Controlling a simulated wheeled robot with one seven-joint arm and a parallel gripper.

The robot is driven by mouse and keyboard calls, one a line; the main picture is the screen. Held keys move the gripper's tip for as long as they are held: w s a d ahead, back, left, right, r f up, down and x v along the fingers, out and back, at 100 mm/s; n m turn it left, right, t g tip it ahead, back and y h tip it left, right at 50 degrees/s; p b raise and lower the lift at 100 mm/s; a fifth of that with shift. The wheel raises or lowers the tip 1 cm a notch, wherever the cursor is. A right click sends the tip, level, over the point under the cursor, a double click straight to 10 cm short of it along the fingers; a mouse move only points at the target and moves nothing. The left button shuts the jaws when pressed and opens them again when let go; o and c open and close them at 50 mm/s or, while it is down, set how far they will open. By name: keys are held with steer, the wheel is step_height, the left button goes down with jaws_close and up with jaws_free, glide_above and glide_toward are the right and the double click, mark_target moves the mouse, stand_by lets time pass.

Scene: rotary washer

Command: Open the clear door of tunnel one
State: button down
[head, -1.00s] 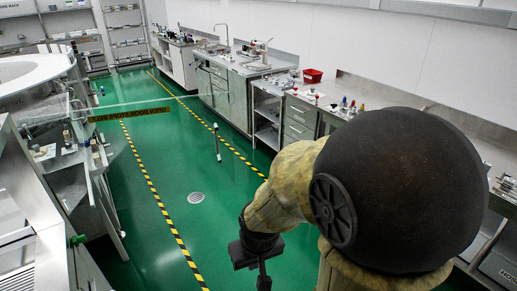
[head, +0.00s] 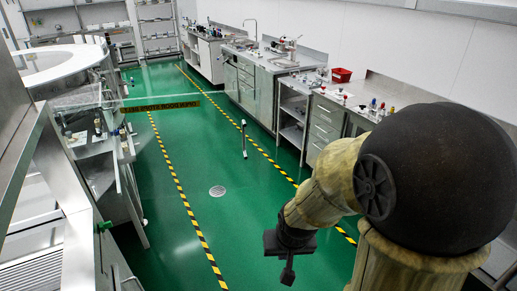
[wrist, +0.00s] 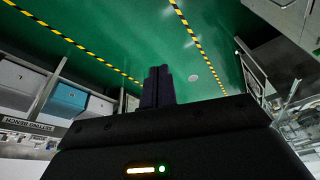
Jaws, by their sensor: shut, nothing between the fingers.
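A clear panel with a dark-and-orange label strip (head: 160,105) stands across the green aisle in the head view, reaching right from the round white-topped washer (head: 70,62). A slim upright bar, like a handle (head: 244,139), shows at its right. Which tunnel this panel belongs to cannot be told. My gripper (head: 288,275) hangs low at the lower middle of the head view, pointing down, well nearer than the panel and apart from it. In the wrist view its dark fingers (wrist: 158,85) are together and hold nothing.
Steel benches (head: 255,85) with a red bin (head: 341,75) and small items line the right wall. Metal machine panels (head: 60,225) close in on the left. The green floor (head: 180,235) between the striped lines is free around a round drain (head: 217,191).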

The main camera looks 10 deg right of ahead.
steer(key=w+a+f+m+t+y+p, duration=0.1)
steer(key=w+a+f+m+t+y, duration=0.15)
steer(key=w+m, duration=0.6)
steer(key=w+a+f+m+t+y+p, duration=0.15)
steer(key=w+a+m+t, duration=0.25)
steer(key=w+m, duration=0.4)
steer(key=w+d+r+m+t+h, duration=0.2)
steer(key=w+d+r+m+t, duration=0.1)
steer(key=m, duration=0.6)
steer(key=w+d+r+m+t+h+p, duration=0.1)
steer(key=w+d+r+m+t, duration=0.3)
steer(key=m, duration=0.5)
step_height(320, 180, up, 2)
steer(key=shift+w+d+r+t+h, duration=0.2)
steer(key=shift+w+r+t+h, duration=0.05)
steer(key=shift+t+h, duration=0.3)
steer(key=p, duration=0.6)
glide_toward(256, 144)
steer(key=w, duration=0.5)
steer(key=shift+w+r, duration=0.1)
steer(key=shift+r, duration=0.15)
steer(key=shift+w+d+f, duration=0.1)
steer(key=shift+w+f, duration=0.1)
steer(key=shift+w, duration=0.65)
